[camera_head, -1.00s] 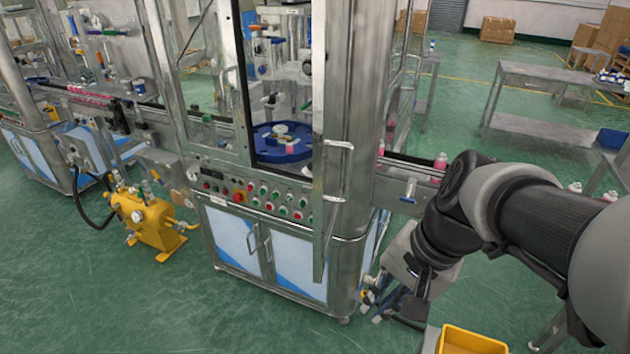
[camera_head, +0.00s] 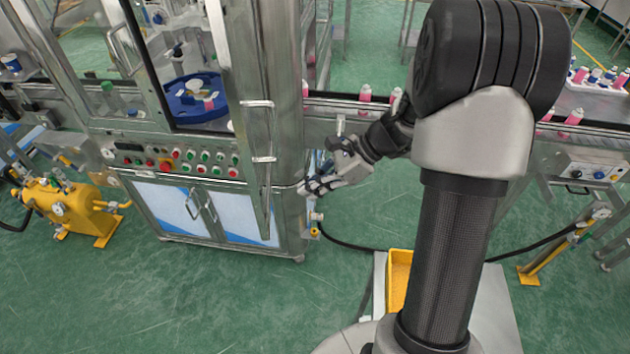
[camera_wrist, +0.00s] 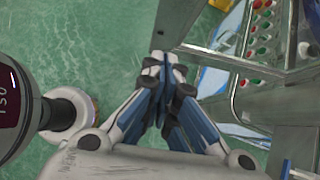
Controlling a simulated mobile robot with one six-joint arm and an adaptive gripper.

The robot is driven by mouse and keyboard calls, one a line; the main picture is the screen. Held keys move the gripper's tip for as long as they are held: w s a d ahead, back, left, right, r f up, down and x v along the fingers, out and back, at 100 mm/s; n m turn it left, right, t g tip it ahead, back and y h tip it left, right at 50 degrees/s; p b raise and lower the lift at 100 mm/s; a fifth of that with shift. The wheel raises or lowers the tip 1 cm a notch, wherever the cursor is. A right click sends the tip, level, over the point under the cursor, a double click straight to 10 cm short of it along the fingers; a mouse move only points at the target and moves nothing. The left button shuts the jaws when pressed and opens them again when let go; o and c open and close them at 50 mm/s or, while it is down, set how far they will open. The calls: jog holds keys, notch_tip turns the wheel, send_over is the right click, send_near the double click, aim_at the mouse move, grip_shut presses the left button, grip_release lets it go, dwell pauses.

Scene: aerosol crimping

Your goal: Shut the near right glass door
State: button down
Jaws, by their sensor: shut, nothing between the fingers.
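The near right glass door (camera_head: 265,207) stands open, swung out from the cabinet front and seen nearly edge-on in the head view. My gripper (camera_head: 303,188) is shut and empty, to the right of the door's lower part and near the cabinet's right corner. In the wrist view, the closed fingertips (camera_wrist: 165,62) are close to a metal frame corner (camera_wrist: 172,32), apparently the door's; I cannot tell whether they touch.
The button panel (camera_head: 180,160) lies behind the door. The other glass door's handle (camera_head: 122,48) is at left. A conveyor (camera_head: 345,104) with pink bottles runs right of the cabinet. A yellow bin (camera_head: 399,282) stands below my arm. A yellow pump (camera_head: 65,205) stands at left.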

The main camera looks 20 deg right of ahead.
aim_at(264, 210)
jog(key=w+a+f, duration=0.1)
jog(key=a, duration=0.1)
jog(key=w+a+f+b, duration=0.1)
jog(key=a, duration=0.2)
jog(key=w+a+f, duration=0.1)
jog(key=a+f, duration=0.1)
jog(key=shift+a, duration=0.15)
jog(key=shift+w+a, duration=0.1)
